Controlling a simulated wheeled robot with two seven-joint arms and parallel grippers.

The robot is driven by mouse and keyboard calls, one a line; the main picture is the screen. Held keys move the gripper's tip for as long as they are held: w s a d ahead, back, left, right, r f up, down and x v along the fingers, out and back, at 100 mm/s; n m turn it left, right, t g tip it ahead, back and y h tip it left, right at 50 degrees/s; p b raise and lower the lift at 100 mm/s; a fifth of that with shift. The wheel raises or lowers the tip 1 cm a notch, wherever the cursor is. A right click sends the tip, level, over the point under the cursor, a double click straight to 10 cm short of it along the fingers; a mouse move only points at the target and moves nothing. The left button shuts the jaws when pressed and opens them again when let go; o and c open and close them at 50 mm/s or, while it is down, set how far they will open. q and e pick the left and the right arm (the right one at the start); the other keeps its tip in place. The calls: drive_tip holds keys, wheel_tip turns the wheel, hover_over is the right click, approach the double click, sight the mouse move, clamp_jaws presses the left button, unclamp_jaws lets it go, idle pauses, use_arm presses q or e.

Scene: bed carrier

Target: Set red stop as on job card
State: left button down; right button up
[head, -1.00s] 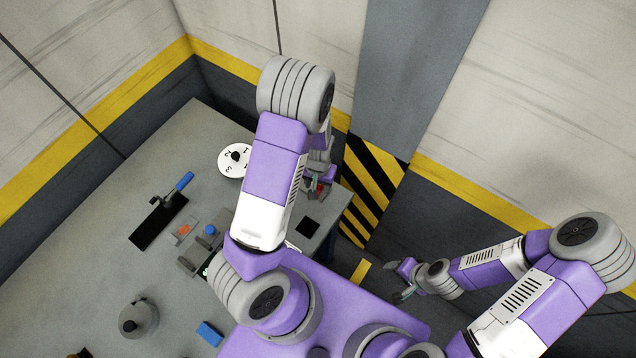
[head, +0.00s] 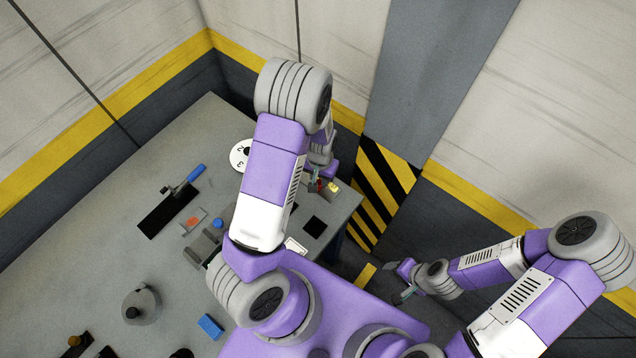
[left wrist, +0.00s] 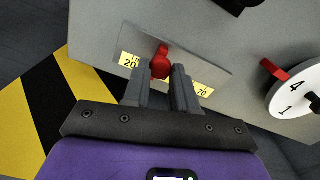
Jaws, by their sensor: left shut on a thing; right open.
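The red stop (left wrist: 161,62) is a small red knob on a grey plate, between yellow labels (left wrist: 130,62); "20" and "70" are readable on them. My left gripper (left wrist: 164,78) is shut on the red stop, with a finger on either side of it. In the head view my left gripper (head: 317,182) is at the table's far right corner, partly hidden by my arm. My right gripper (head: 402,290) is open and empty, off the table at the right. A white card (head: 296,245) lies partly behind my left arm; its text is unreadable and I cannot tell if it is the job card.
A white numbered dial (left wrist: 298,92) with a red pointer is beside the plate; it also shows in the head view (head: 240,155). On the table (head: 110,235) are a blue-handled tool (head: 188,180), a blue block (head: 210,326) and a grey round object (head: 141,304). Walls stand close behind.

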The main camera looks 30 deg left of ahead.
use_arm(q)
drive_tip(key=shift+w+a, duration=0.15)
drive_tip(key=shift+a, duration=0.85)
drive_tip(key=shift+d, duration=0.15)
drive_tip(key=c, duration=0.9)
unclamp_jaws()
drive_tip(key=shift+r, duration=0.15)
wheel_tip(320, 180, up, 7)
drive_tip(key=shift+r, duration=0.15)
